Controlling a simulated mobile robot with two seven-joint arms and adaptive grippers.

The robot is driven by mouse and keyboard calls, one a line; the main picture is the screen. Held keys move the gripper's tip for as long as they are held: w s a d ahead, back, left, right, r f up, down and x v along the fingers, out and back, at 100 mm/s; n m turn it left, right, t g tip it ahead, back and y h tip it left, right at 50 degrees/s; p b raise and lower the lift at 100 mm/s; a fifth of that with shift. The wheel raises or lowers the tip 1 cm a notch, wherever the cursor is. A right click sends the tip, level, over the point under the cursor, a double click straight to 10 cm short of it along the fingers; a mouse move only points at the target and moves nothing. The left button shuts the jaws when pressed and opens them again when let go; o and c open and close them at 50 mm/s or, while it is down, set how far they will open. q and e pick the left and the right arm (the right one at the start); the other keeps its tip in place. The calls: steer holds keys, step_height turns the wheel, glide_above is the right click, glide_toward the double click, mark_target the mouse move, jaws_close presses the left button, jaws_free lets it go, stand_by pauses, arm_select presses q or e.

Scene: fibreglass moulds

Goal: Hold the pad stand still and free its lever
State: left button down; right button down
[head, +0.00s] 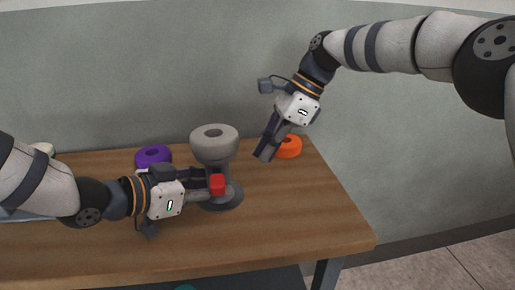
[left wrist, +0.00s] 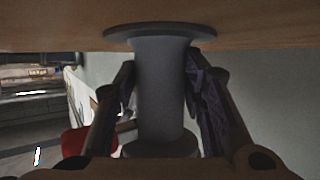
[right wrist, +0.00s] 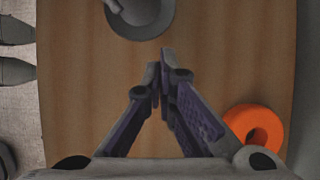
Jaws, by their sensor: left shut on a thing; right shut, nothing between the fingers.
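The grey pad stand (head: 222,197) stands upright on the wooden table, with a round foot, a column and a thick grey ring pad (head: 214,140) on top. A red part (head: 217,184), which looks like its lever, shows at the column. My left gripper (head: 214,180) is shut around the column; in the left wrist view its fingers (left wrist: 160,75) lie on both sides of the column (left wrist: 160,95). My right gripper (head: 263,154) is shut and empty, right of the stand and apart from it. The right wrist view shows its fingertips (right wrist: 160,62) below the stand's foot (right wrist: 140,18).
An orange ring (head: 288,146) lies behind and right of my right gripper. A purple ring (head: 153,155) lies left of the stand. The table (head: 300,215) is bare at the front right. A grey-green wall (head: 150,60) stands behind.

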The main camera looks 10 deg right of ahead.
mark_target(213, 141)
steer(key=shift+d, duration=0.1)
stand_by(0.3)
steer(key=shift+s+n, duration=0.3)
steer(key=shift+n, duration=0.1)
steer(key=s+a+r+n, duration=0.2)
steer(key=s+r+n, duration=0.1)
steer(key=n, duration=0.8)
steer(key=s+a+r+n+y, duration=0.1)
steer(key=s+a+r+n, duration=0.1)
steer(key=n, duration=1)
steer(key=s+a+r+n+y, duration=0.1)
steer(key=s+r+n, duration=0.4)
steer(key=n, duration=0.7)
steer(key=shift+a+r, duration=0.75)
steer(key=shift+a, duration=0.1)
steer(key=shift+s, duration=0.1)
steer(key=x, duration=1)
